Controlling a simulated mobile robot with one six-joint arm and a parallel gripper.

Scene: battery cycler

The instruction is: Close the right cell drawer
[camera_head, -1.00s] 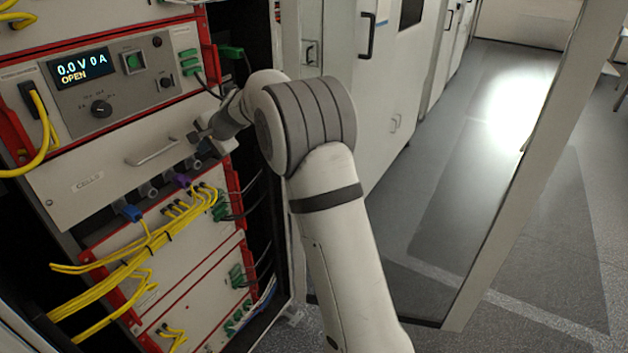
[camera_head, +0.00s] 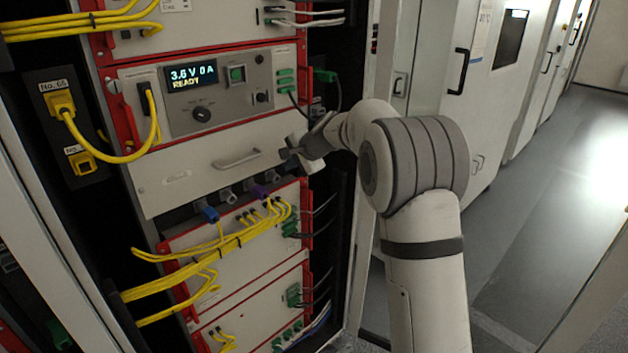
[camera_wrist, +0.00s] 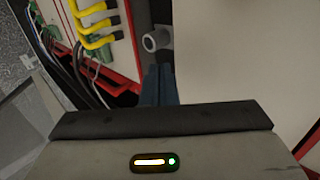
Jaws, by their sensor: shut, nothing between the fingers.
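The cell drawer (camera_head: 205,170) is a wide white front with a bar handle (camera_head: 237,160) and a small label, below the display panel (camera_head: 192,77). It looks in line with the panel above, and the display reads "3.6 V 0 A READY". My gripper (camera_head: 287,155) is shut and empty at the right end of the drawer front. Its dark fingers (camera_wrist: 158,85) also show in the wrist view, beside a plain white surface that looks like the drawer front (camera_wrist: 235,50). I cannot tell whether the fingertips touch it.
Grey, blue (camera_head: 210,213) and purple (camera_head: 258,191) connectors sit just under the drawer. Yellow cables (camera_head: 215,250) cross the lower modules. Green plugs with dark cables are at the rack's right side. White cabinets (camera_head: 430,100) stand to the right, with open floor beyond.

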